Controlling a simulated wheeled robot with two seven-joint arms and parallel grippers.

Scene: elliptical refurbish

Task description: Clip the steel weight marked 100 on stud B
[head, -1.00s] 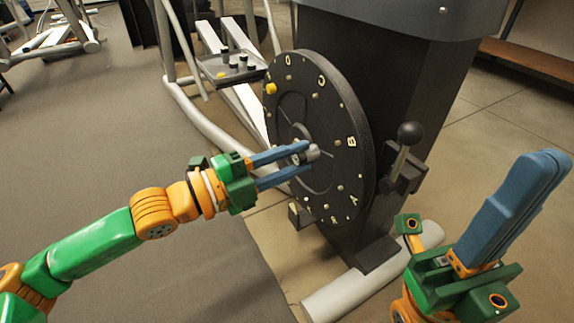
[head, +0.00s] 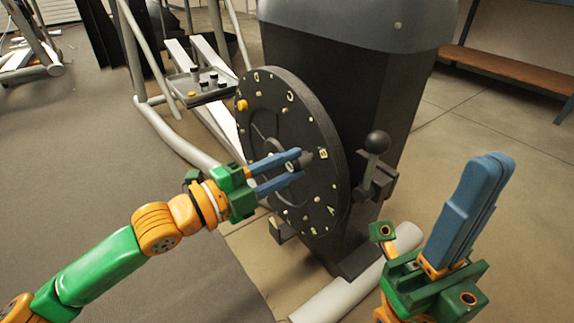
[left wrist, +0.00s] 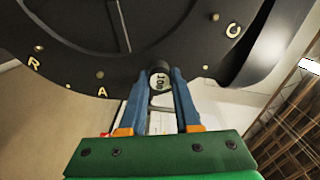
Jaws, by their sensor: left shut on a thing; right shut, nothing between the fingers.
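My left gripper (head: 288,170) is shut on a small dark steel weight (head: 304,158). In the left wrist view the weight (left wrist: 160,82) shows a pale round face with 100 on it, between the fingertips. It is close in front of the upright black disc (head: 278,120), beside the letter B (head: 322,154) in the head view. In the left wrist view it sits between the letters A and C and hides B and its stud. I cannot tell whether it touches the disc. My right gripper (head: 490,165) is shut and empty, pointing up, right of the machine.
A black ball-topped lever (head: 376,143) stands right of the disc. A yellow knob (head: 242,105) is at the disc's left rim. Behind it, a tray (head: 190,95) holds several small weights. A white tube foot (head: 340,290) lies below.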

